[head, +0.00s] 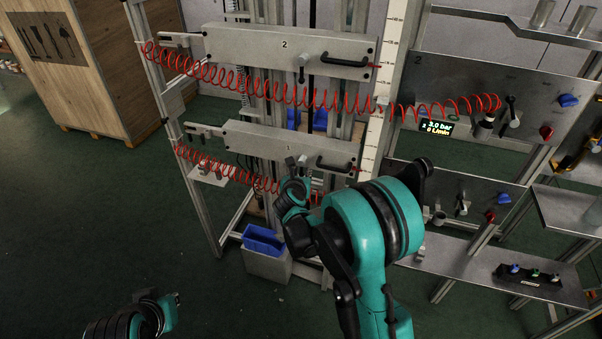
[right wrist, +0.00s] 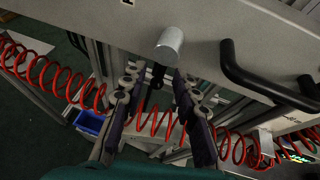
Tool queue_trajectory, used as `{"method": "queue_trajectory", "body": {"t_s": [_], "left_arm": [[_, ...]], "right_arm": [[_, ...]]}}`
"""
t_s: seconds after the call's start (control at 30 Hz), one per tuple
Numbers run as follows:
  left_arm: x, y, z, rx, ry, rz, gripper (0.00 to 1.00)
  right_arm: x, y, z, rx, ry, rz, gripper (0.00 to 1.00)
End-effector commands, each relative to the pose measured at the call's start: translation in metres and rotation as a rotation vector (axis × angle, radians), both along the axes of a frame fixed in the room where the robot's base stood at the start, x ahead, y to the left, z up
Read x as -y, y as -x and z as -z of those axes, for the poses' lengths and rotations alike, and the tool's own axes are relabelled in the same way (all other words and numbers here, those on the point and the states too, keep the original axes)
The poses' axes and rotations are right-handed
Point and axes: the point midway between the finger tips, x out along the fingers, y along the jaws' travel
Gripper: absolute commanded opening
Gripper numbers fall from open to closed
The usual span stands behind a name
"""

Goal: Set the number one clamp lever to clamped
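The number one carriage (head: 250,142) is the lower pale beam, marked 1, with a black bar handle (head: 335,165) at its right. In the right wrist view its clamp lever (right wrist: 169,44) shows as a round silver hub with a short black arm pointing down toward me. My right gripper (right wrist: 160,95) is open, its two fingers on either side of the black lever arm; I cannot tell whether they touch it. In the head view my right gripper (head: 296,172) is in front of the beam and partly hides the lever. My left gripper (head: 165,308) is low at the left, its fingers unclear.
The number two carriage (head: 285,50) with its own lever (head: 302,62) is above. Red coiled hoses (head: 225,75) hang across both beams. A blue bin (head: 262,240) stands below. A valve panel (head: 480,85) is at the right, a wooden crate (head: 80,60) at the left.

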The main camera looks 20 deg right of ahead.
Motion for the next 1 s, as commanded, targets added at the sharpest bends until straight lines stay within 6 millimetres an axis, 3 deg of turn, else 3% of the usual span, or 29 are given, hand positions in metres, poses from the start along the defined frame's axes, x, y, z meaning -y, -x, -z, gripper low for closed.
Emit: {"method": "queue_trajectory", "body": {"t_s": [0.5, 0.7, 1.0], "left_arm": [[0.0, 0.0, 0.0, 0.0, 0.0, 0.0, 0.0], [0.0, 0.0, 0.0, 0.0, 0.0, 0.0, 0.0], [0.0, 0.0, 0.0, 0.0, 0.0, 0.0, 0.0]], "right_arm": [[-0.037, 0.084, -0.04, -0.001, -0.001, -0.003, 0.3], [-0.041, 0.095, -0.046, -0.001, 0.0, 0.0, 0.3], [-0.041, 0.095, -0.046, -0.001, 0.0, 0.0, 0.3]]}}
